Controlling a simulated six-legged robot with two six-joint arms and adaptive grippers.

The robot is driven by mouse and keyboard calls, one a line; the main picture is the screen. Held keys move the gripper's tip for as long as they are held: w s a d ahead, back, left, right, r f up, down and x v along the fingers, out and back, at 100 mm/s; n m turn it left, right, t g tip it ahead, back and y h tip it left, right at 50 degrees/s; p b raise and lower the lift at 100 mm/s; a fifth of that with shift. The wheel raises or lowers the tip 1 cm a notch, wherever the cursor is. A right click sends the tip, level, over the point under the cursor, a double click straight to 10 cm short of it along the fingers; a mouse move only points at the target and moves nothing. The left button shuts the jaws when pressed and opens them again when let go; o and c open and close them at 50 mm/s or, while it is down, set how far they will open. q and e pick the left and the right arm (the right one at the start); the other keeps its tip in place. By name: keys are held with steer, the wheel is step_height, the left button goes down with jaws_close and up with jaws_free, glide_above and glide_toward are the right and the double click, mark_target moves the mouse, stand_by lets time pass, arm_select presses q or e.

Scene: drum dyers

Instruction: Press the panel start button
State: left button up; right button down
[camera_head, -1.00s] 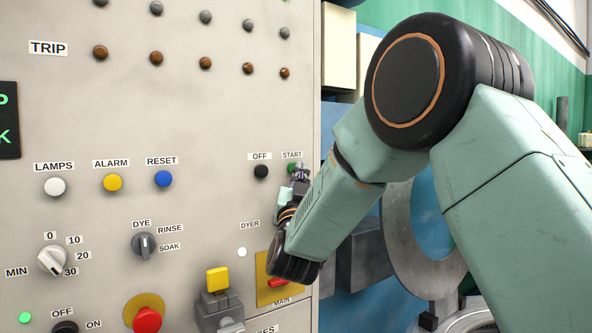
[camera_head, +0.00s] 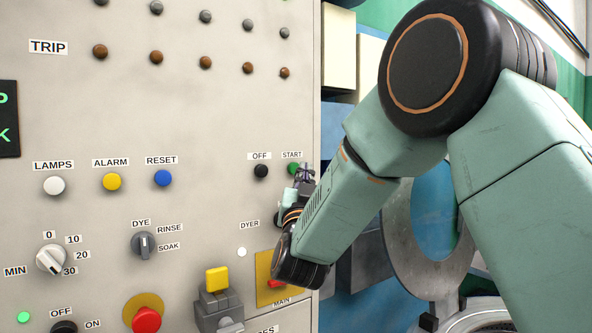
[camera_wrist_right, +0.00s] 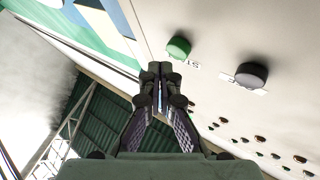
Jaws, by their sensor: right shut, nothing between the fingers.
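The green START button (camera_head: 293,168) sits on the grey panel under its START label, near the panel's right edge. It also shows in the right wrist view (camera_wrist_right: 179,47), just beyond the fingertips and a little to their right. My right gripper (camera_head: 303,172) is beside the button, slightly to its right; its fingers (camera_wrist_right: 160,68) are shut together with nothing between them. A clear gap shows between fingertips and button in the wrist view. My left gripper is not in view.
The black OFF button (camera_head: 261,171) is just left of START. The yellow block switch (camera_head: 217,280) and red MAIN switch (camera_head: 276,283) are below, the latter partly hidden by my wrist. The panel's right edge is close to my gripper.

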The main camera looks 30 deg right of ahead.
steer(key=shift+s+d+b, duration=0.2)
steer(key=shift+s+b, duration=0.25)
steer(key=shift+s, duration=2)
steer(key=s+a+f+n+g+y+b, duration=0.1)
steer(key=a+f+n+g+y+b, duration=0.2)
steer(key=f, duration=1)
steer(key=s+a+f+n+g+y, duration=0.1)
steer(key=a+f+g+y, duration=0.2)
steer(key=f, duration=1.1)
steer(key=s+a+f+n+g+y+b, duration=0.1)
steer(key=a+f+n+g+y+b, duration=0.3)
steer(key=f, duration=0.9)
steer(key=s+a+f+g+y+b, duration=0.2)
steer(key=s+f+g+b, duration=0.6)
steer(key=s+f, duration=2.7)
steer(key=shift+a+f+n+g+y+b, duration=0.3)
steer(key=shift+a+f+n+g+y, duration=0.15)
steer(key=shift+g, duration=0.45)
